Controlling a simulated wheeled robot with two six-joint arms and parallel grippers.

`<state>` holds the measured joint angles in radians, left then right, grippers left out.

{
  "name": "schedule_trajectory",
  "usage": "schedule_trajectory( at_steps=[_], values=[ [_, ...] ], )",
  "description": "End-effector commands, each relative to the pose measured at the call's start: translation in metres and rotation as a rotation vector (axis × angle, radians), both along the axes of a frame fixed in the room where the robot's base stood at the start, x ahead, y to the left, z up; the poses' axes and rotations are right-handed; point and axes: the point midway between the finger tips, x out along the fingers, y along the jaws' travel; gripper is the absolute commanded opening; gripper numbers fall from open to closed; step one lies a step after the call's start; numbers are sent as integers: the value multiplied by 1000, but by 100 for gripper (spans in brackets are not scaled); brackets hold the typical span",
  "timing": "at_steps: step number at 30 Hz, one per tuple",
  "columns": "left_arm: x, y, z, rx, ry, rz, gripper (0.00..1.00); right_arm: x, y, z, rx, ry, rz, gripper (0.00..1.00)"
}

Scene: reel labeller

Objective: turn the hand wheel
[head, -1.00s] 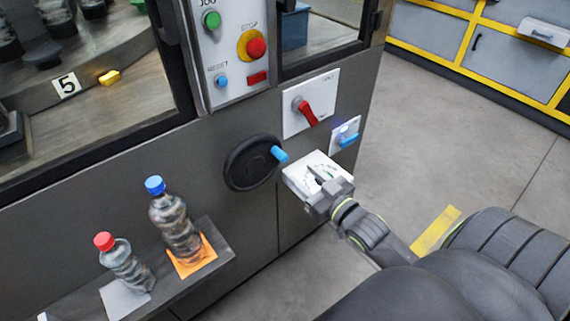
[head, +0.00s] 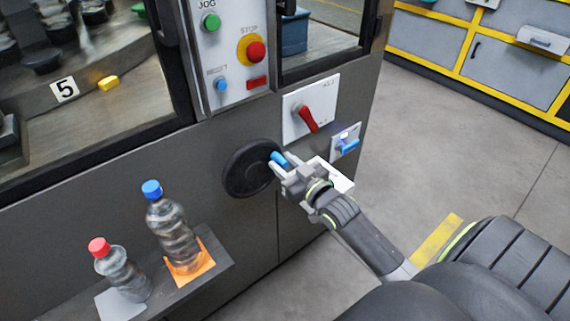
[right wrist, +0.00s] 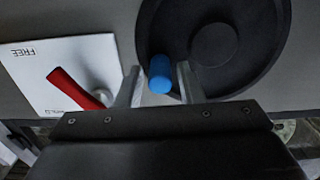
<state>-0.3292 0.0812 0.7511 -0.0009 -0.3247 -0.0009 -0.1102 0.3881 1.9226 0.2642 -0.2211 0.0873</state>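The hand wheel (head: 245,172) is a black disc on the dark machine front, with a blue handle (head: 279,158) sticking out near its right edge. My right gripper (head: 281,162) is at that handle. In the right wrist view, the wheel (right wrist: 255,35) fills the top right, and the blue handle (right wrist: 160,76) lies between the two fingers of my right gripper (right wrist: 159,82). A gap shows on each side of the handle, so the fingers are open around it. My left gripper is not in view.
A red switch (head: 307,119) on a white plate and a blue-handled fitting (head: 349,147) sit to the wheel's upper right. A shelf (head: 220,262) below left carries a blue-capped bottle (head: 174,230) and a red-capped bottle (head: 122,270). Open floor lies to the right.

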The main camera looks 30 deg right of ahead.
Motion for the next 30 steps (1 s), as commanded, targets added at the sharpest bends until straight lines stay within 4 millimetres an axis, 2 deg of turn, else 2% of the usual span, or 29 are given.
schedule_trajectory(
  at_steps=[1, 7, 8, 30],
  values=[
    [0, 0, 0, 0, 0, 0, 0, 0, 0, 0, 0, 0, 0, 27],
    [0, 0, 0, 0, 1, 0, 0, 0, 0, 0, 0, -1, 0, 1],
    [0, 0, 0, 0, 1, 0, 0, 0, 0, 0, 0, -1, 0, 0],
    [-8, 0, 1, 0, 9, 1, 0, -1, -3, -11, 124, 18, -2, 0]
  ],
)
